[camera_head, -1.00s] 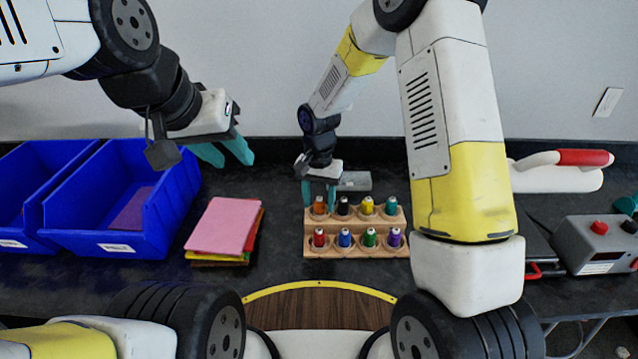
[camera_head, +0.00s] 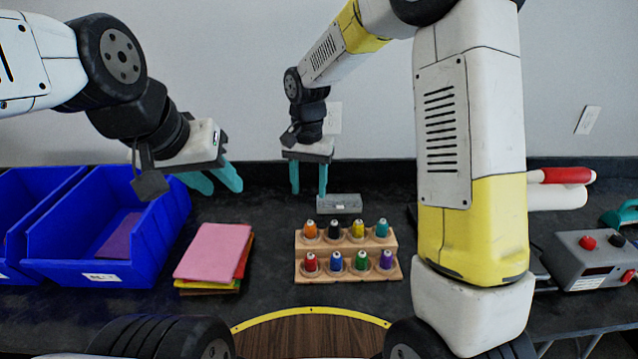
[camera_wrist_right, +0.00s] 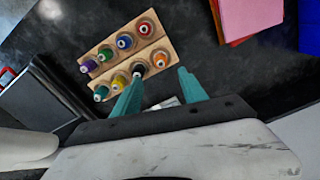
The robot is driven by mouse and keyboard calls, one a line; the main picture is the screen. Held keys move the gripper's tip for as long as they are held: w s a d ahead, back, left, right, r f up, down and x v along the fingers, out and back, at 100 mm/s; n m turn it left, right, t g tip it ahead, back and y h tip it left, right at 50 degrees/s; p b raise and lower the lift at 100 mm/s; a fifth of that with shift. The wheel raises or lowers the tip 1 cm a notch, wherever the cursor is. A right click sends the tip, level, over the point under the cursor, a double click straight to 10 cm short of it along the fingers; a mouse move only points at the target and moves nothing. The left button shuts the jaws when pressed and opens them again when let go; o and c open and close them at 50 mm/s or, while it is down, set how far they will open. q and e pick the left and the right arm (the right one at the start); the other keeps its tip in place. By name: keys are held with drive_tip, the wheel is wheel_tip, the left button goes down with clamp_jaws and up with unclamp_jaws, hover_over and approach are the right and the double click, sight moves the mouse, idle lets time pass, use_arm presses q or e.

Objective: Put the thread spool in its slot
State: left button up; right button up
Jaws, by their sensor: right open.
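A wooden spool rack (camera_head: 347,270) stands on the black table, with two rows of coloured thread spools upright in it. The back row has an orange spool (camera_head: 310,229), a black one (camera_head: 334,229), a yellow one (camera_head: 358,228) and a teal one (camera_head: 382,228). The front row has red, blue, green and purple spools. My right gripper (camera_head: 309,192) is open and empty above and behind the rack's back left; its fingers also show in the right wrist view (camera_wrist_right: 160,90). My left gripper (camera_head: 214,188) hangs with fingers apart, empty, near the blue bin.
Blue bins (camera_head: 60,240) stand at the left. A stack of coloured sheets (camera_head: 213,252) lies left of the rack. A small grey box (camera_head: 340,204) is behind the rack. A grey device with red buttons (camera_head: 590,260) stands at the right. Table around the rack's front is clear.

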drive_tip(key=s+d+r+n+t+y, duration=0.1)
drive_tip(key=s+d+r+n+t, duration=0.1)
drive_tip(key=s+d+r, duration=0.5)
drive_tip(key=s+d+r+n+t+y, duration=0.1)
drive_tip(key=s+d+r+t, duration=0.3)
drive_tip(key=s, duration=0.9)
drive_tip(key=d+r, duration=0.3)
drive_tip(key=r, duration=0.1)
drive_tip(key=shift+s+n, duration=0.4)
drive_tip(key=shift+d, duration=0.1)
